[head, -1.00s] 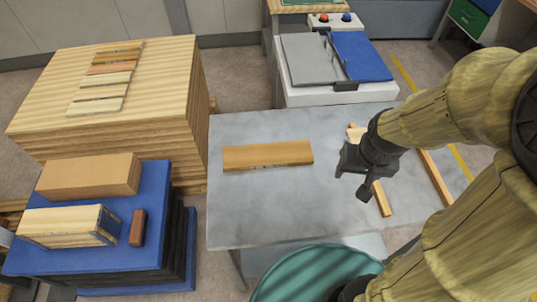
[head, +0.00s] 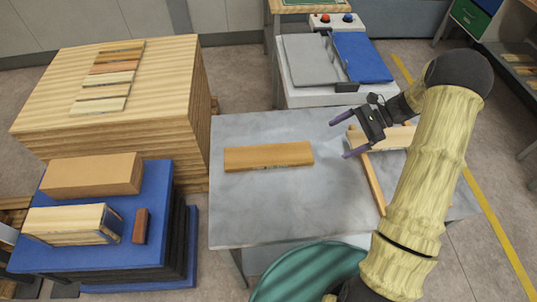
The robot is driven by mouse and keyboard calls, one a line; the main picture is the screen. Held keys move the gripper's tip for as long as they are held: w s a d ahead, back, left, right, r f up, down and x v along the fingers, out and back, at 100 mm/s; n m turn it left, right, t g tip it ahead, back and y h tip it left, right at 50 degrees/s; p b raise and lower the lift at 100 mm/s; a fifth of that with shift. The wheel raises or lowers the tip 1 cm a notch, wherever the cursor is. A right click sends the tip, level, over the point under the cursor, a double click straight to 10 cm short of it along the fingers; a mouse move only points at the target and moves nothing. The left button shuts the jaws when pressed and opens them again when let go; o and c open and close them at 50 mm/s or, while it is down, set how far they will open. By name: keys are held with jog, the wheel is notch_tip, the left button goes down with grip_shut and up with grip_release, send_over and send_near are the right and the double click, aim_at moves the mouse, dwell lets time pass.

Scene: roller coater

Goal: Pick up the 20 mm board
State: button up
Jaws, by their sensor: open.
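An orange-brown wooden board (head: 268,156) lies flat on the left part of the grey metal table (head: 290,215). Small dark marks show on its front edge, too small to read. A paler board (head: 392,138) lies across wooden strips (head: 374,186) at the table's right, partly hidden by my gripper and arm. I cannot tell any board's thickness. My gripper (head: 341,139) is open and empty. Its two purple-grey fingers point left, above the table, to the right of the orange-brown board and apart from it.
Several thin boards (head: 106,80) lie in a row on a big wood stack (head: 40,95). A blue platform (head: 95,255) holds two thick blocks and a small red-brown block (head: 140,226). A grey-and-blue machine (head: 335,95) stands behind the table, and a green round thing (head: 300,275) in front.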

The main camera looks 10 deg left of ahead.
jog(key=shift+w+d+f+m+y, duration=0.25)
jog(key=shift+w+m+y, duration=0.1)
jog(key=shift+w+y, duration=0.25)
jog(key=shift+w+d+f+m+y, duration=0.15)
jog(key=shift+w+d+m+y, duration=0.15)
jog(key=shift+w+y, duration=0.25)
jog(key=shift+a, duration=0.1)
jog(key=p, duration=0.4)
send_near(292, 152)
jog(key=a, duration=0.2)
jog(key=s+a, duration=0.1)
jog(key=shift+a+f, duration=0.1)
jog(key=shift+a, duration=0.25)
jog(key=shift+a+f, duration=0.2)
jog(key=p+x, duration=0.1)
jog(key=x, duration=0.1)
jog(key=p+x, duration=0.2)
jog(key=x, duration=0.1)
jog(key=shift+d+f, duration=0.2)
jog(key=shift+f, duration=0.05)
jog(key=shift+s+a+f, duration=0.1)
jog(key=shift+a+f, duration=0.05)
jog(key=shift+f, duration=0.05)
